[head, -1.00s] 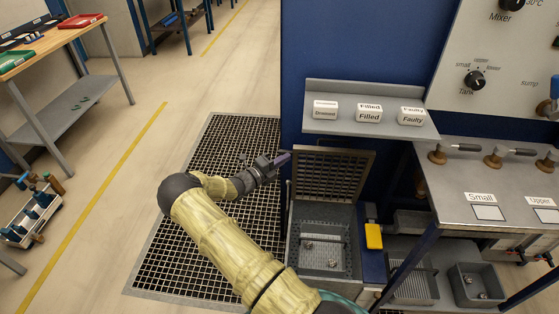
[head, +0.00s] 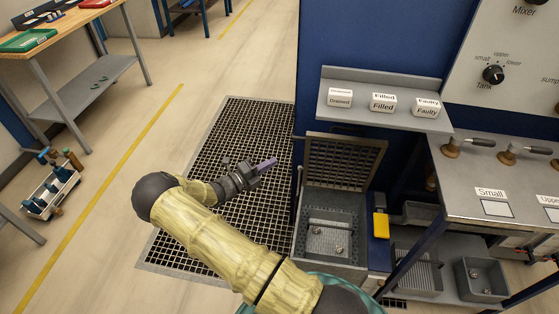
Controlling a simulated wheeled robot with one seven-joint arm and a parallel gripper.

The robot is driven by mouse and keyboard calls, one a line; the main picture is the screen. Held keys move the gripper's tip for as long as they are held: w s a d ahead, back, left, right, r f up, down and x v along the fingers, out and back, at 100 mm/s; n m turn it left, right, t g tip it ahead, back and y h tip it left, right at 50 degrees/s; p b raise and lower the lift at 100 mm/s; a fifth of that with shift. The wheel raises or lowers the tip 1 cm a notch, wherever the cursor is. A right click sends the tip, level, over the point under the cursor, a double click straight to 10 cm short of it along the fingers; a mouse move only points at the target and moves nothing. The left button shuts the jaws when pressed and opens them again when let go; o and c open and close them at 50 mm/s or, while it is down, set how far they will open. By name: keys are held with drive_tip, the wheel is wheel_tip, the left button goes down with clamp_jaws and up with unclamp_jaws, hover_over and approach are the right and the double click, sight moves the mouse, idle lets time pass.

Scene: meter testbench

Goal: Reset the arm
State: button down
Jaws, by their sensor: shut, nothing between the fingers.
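My arm, in a yellow patterned sleeve, reaches up from the bottom of the head view and bends at a dark elbow on the left. My gripper (head: 268,163) is at its end, above the dark floor grating. Its purple fingers are shut with nothing between them and point right. They are apart from the bin with the raised mesh lid (head: 343,165), which stands just to the right.
A shelf (head: 395,118) holds blocks labelled Drained, Filled and Faulty. The metal bench (head: 463,181) with valve handles stands at right. The grey bin (head: 330,235) holds small metal parts. A bottle carrier (head: 50,193) sits at left; the floor between is clear.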

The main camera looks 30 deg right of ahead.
drive_tip(key=shift+w, duration=0.2)
drive_tip(key=s+a+r+m+g+y, duration=0.25)
drive_tip(key=s+m+y, duration=0.5)
drive_tip(key=m, duration=0.45)
drive_tip(key=s+a+r+m+g+y, duration=0.2)
drive_tip(key=s+a+r+m+y, duration=0.3)
drive_tip(key=s+m, duration=0.55)
drive_tip(key=s+a+r+m+t+y, duration=0.55)
drive_tip(key=r+m, duration=0.25)
drive_tip(key=m, duration=0.6)
wheel_tip(320, 180, up, 13)
drive_tip(key=g+p, duration=0.1)
drive_tip(key=p, duration=1.1)
drive_tip(key=shift+d+f+y+p, duration=0.2)
drive_tip(key=shift+y+p, duration=0.1)
drive_tip(key=shift+p, duration=0.1)
